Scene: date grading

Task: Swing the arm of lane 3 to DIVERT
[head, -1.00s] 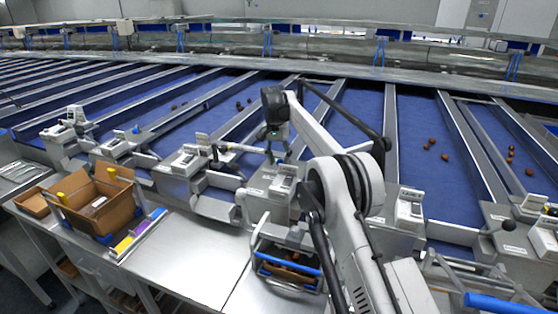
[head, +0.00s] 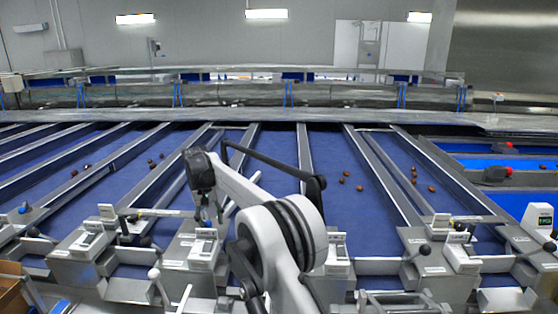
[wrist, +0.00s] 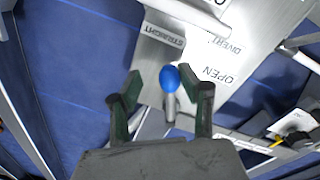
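My gripper (wrist: 166,98) is open, with its green-padded fingers apart. In the wrist view a blue ball knob (wrist: 169,77) on a short grey stem shows in the gap between the fingers, and neither finger visibly touches it. Beyond it is a metal plate (wrist: 195,52) lettered STRAIGHT, DIVERT and OPEN. A pale bar (wrist: 185,17) crosses above the lettering. In the head view my gripper (head: 208,212) hangs over a lane-end unit (head: 198,250) left of centre. The lane number and the lane arm's setting cannot be read there.
Blue lanes (head: 270,178) run away between metal dividers, with several brown dates (head: 345,180) on them. Neighbouring units carry black-knobbed levers (head: 425,250) and white-handled levers (head: 155,275) that stick up. A brown box (head: 12,290) shows at the lower left edge.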

